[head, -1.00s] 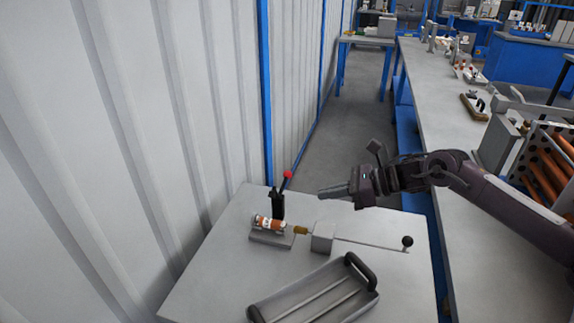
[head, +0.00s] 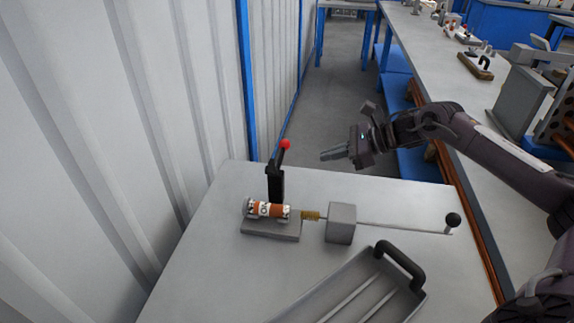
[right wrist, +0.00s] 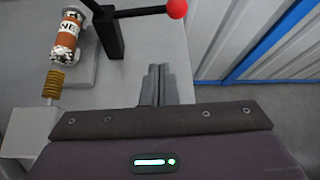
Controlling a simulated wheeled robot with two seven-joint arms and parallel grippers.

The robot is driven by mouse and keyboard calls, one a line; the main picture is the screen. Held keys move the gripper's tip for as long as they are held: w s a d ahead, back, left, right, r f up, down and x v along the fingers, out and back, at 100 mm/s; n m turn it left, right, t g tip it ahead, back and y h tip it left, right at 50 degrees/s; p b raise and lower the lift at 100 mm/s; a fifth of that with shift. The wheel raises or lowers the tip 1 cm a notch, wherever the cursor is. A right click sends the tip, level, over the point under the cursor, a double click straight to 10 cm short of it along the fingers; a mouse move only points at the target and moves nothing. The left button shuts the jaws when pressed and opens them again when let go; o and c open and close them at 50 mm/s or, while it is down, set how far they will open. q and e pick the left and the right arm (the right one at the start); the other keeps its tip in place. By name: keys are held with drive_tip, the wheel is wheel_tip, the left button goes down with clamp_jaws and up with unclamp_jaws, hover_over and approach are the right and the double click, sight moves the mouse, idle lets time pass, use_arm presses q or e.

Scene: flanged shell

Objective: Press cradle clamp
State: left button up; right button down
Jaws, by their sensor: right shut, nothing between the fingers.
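The black clamp (head: 275,183) stands upright at the back of a grey cradle (head: 270,232) on the table. Its lever ends in a red ball (head: 286,144) and points up and to the right. An orange and white cylinder (head: 266,210) lies in the cradle. My right gripper (head: 322,157) is shut and empty, right of the red ball and apart from it. In the right wrist view the shut fingers (right wrist: 157,70) are below the red ball (right wrist: 177,8), and the clamp post (right wrist: 108,38) is to their left. My left gripper is not in view.
A brass-coloured tip (head: 310,216), a grey block (head: 341,223) and a rod with a black knob (head: 453,220) line up right of the cradle. A ribbed wall (head: 100,120) bounds the left.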

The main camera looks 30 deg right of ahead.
drive_tip(key=shift+w+f, duration=0.15)
drive_tip(key=shift+f, duration=0.4)
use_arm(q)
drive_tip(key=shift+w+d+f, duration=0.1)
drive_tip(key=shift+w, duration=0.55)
use_arm(e)
drive_tip(key=shift+r, duration=0.1)
